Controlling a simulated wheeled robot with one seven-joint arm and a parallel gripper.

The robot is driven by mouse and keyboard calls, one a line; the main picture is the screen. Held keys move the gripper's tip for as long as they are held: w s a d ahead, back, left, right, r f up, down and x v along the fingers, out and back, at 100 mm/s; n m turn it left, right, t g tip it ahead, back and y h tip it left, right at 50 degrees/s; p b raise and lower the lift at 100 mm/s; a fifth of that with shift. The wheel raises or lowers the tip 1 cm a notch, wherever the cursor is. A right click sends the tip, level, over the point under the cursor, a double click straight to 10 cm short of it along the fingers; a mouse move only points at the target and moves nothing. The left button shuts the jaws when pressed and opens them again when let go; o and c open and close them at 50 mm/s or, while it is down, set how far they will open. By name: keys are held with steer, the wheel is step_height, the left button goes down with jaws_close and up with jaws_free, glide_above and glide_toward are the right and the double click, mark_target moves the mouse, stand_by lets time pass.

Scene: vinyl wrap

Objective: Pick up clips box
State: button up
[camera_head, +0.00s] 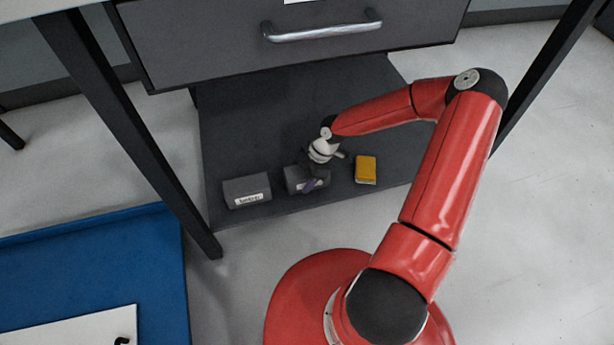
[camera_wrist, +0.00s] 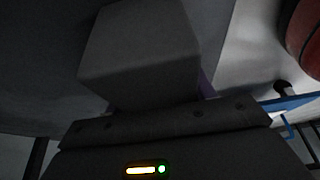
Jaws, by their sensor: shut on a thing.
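A dark grey box (camera_head: 294,178) with a small pale label, taken as the clips box, is at the middle of the low dark shelf under the desk. My gripper (camera_head: 311,184) reaches down over its right part and is shut on it. The label is partly covered and cannot be read. In the wrist view the grey box (camera_wrist: 140,50) fills the space just beyond my gripper, with a bit of a purple finger at its right side. I cannot tell whether the box touches the shelf.
Another dark grey labelled box (camera_head: 246,190) stands to the left on the shelf (camera_head: 235,140). A yellow box (camera_head: 365,169) stands close on the right. A drawer front with a metal handle (camera_head: 320,32) overhangs the shelf. A desk leg (camera_head: 140,140) stands at the left.

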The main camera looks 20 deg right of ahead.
steer(key=shift+c, duration=0.7)
